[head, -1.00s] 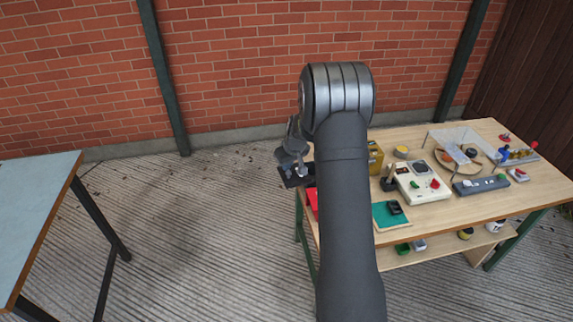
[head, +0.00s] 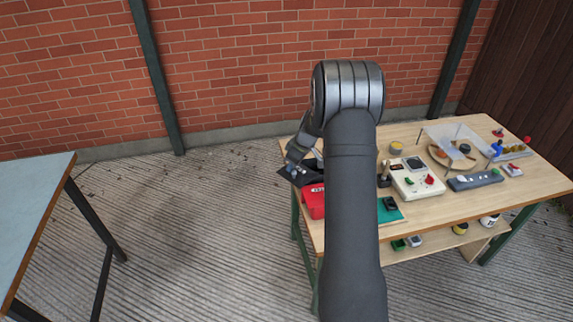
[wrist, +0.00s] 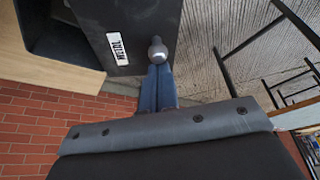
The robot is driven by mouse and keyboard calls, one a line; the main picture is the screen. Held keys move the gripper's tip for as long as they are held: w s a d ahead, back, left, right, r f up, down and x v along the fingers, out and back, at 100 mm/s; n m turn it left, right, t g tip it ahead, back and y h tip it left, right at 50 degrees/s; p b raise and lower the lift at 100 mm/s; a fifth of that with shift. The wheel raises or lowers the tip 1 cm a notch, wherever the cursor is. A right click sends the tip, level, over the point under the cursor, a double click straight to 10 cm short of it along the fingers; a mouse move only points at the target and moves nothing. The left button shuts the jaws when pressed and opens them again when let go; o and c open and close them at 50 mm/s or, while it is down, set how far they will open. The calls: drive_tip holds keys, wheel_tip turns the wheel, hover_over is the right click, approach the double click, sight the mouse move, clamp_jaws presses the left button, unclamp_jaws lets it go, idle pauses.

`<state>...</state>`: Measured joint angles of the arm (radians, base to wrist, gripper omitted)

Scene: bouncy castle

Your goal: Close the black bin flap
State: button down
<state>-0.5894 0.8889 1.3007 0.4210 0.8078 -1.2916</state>
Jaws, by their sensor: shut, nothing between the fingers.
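The black bin flap (wrist: 135,25) fills the upper middle of the wrist view. It is a dark panel with a white label reading METAL and a grey round knob (wrist: 157,50). A dark bin interior (wrist: 65,35) shows to its left. In the head view the flap (head: 287,176) juts out past the table's left end. My gripper (wrist: 158,75) is shut and empty, its fingertips right at the knob; I cannot tell whether they touch. In the head view my gripper (head: 294,168) is over the flap. My arm hides much of the black bin.
A red box (head: 313,203) sits at the left end of the wooden table (head: 440,222), right beside the flap. Gadgets and a green mat (head: 389,212) lie farther right. A brick wall (head: 260,50) stands behind. The floor to the left is clear up to a pale table (head: 30,200).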

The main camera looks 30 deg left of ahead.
sight(302, 174)
drive_tip(key=d+n, duration=0.1)
drive_tip(key=w+n+g, duration=0.1)
drive_tip(key=n, duration=0.1)
drive_tip(key=shift+d, duration=0.4)
drive_tip(key=w+d+n, duration=0.1)
drive_tip(key=n, duration=0.1)
drive_tip(key=shift+w+d+n+g+h, duration=0.2)
drive_tip(key=shift+n+g+h, duration=0.1)
drive_tip(key=shift+g, duration=0.1)
drive_tip(key=w+n, duration=0.1)
drive_tip(key=n, duration=0.1)
drive_tip(key=w+d+n+g, duration=0.1)
drive_tip(key=shift+w+n+h, duration=0.1)
drive_tip(key=shift+n+h, duration=0.3)
drive_tip(key=shift+w+d, duration=0.2)
drive_tip(key=shift+w, duration=0.4)
drive_tip(key=shift+s+a+r, duration=0.1)
drive_tip(key=shift+s+a, duration=0.15)
drive_tip(key=shift+s, duration=0.15)
drive_tip(key=shift+s+a+r, duration=0.15)
drive_tip(key=shift+s+a, duration=0.25)
drive_tip(key=shift+s, duration=0.2)
drive_tip(key=shift+s+a+r, duration=0.15)
drive_tip(key=shift+s+a, duration=0.2)
drive_tip(key=shift+s, duration=0.2)
drive_tip(key=v, duration=1)
drive_tip(key=shift+a, duration=0.2)
